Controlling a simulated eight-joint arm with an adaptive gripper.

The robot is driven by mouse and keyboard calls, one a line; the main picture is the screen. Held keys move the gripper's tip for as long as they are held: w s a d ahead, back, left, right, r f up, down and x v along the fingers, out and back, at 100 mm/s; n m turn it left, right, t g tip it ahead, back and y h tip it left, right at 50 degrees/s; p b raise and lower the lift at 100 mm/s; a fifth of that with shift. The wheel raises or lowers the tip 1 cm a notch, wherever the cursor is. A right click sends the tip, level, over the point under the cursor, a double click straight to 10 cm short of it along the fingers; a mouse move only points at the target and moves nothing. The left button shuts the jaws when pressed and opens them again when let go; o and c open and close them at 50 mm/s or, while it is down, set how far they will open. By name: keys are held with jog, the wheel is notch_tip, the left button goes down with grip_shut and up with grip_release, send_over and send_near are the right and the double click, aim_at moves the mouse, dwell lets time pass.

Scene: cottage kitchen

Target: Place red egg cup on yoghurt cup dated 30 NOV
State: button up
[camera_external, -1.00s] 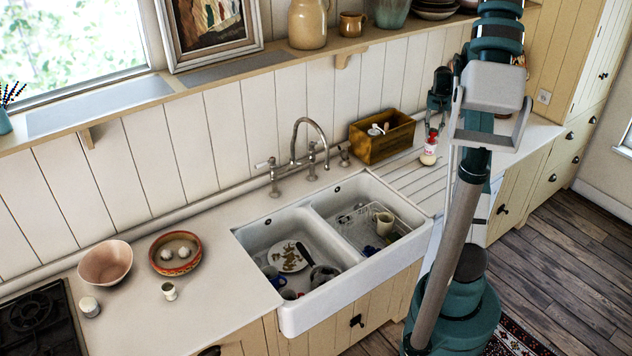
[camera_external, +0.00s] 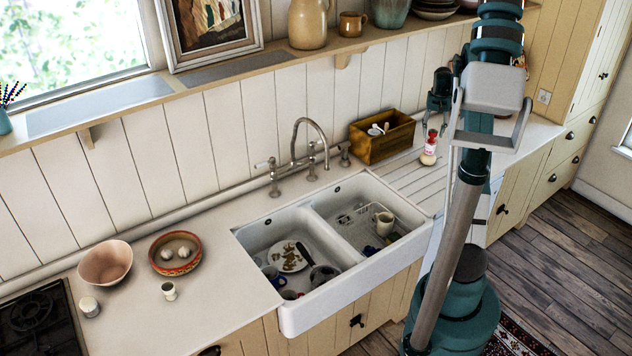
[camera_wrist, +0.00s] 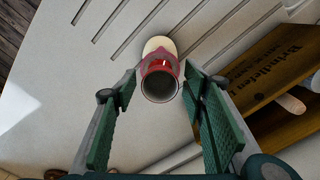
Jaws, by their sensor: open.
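A red cup-like piece (camera_wrist: 155,66) with an open grey mouth shows between my fingers in the wrist view, over a cream, rounded piece (camera_wrist: 158,43). In the external view this red, white and cream stack (camera_external: 429,150) stands upright on the drainboard. I cannot tell exactly where one piece ends and the other begins. No date is legible. My gripper (camera_wrist: 160,86) is open, one finger on each side of the red piece, apparently not touching it. In the external view my gripper (camera_external: 437,122) hangs just above the stack.
A wooden box (camera_external: 381,138) with items inside stands close left of the stack. The double sink (camera_external: 300,318) holds dishes and a cup (camera_external: 384,223). Left counter holds a pink bowl (camera_external: 105,264), an orange bowl (camera_external: 175,268) and two small cups (camera_external: 169,292) (camera_external: 89,307).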

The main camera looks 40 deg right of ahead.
jog(key=shift+r, duration=0.15)
notch_tip(320, 180, up, 12)
jog(key=shift+b, duration=0.3)
dwell(0.8)
jog(key=shift+a, duration=0.15)
